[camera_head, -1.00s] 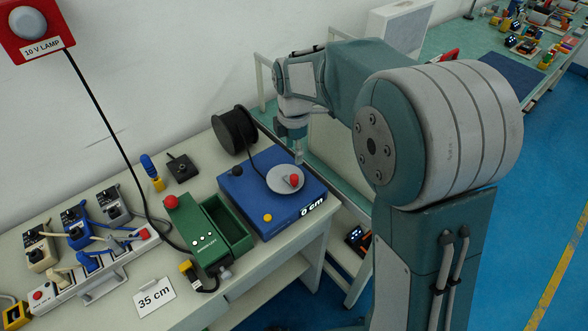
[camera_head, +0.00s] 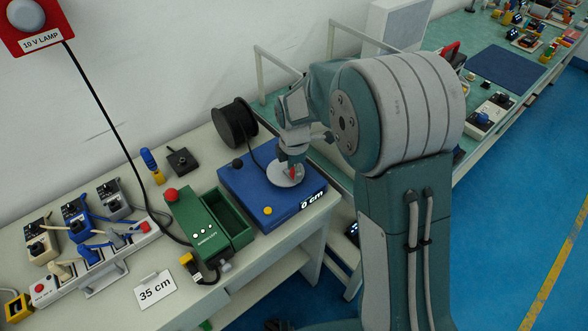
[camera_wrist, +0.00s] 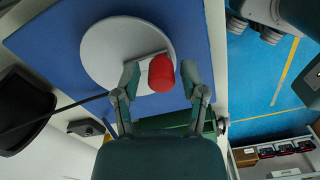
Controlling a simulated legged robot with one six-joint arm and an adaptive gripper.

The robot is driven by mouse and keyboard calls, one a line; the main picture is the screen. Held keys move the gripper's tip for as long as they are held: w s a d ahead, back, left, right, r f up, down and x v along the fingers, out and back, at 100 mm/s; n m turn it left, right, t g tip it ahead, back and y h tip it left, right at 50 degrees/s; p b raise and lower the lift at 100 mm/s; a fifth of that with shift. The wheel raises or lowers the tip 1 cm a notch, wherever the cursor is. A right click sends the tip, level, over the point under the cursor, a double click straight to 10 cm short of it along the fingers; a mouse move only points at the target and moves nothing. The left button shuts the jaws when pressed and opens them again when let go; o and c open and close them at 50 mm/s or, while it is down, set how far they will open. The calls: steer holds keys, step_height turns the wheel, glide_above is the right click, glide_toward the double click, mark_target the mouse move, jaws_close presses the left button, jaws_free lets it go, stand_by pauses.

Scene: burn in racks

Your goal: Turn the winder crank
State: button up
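The winder is a blue box (camera_head: 246,193) on the bench, with a grey crank disc (camera_head: 283,179) on top and a display reading "0 cm". A red knob (camera_wrist: 161,73) stands near the disc's edge; in the head view it is partly hidden by my gripper (camera_head: 293,161). In the wrist view my gripper (camera_wrist: 160,76) is open, with one finger on each side of the knob. Small gaps seem to show between the fingers and the knob. The disc also shows in the wrist view (camera_wrist: 107,48).
A black spool (camera_head: 233,122) stands behind the winder, with a dark cable running from it. A green open box (camera_head: 205,226) with a red button sits left of the winder. A "35 cm" card (camera_head: 156,291) stands at the front. A power strip with several plugs lies further left.

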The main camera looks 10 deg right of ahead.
jaws_close()
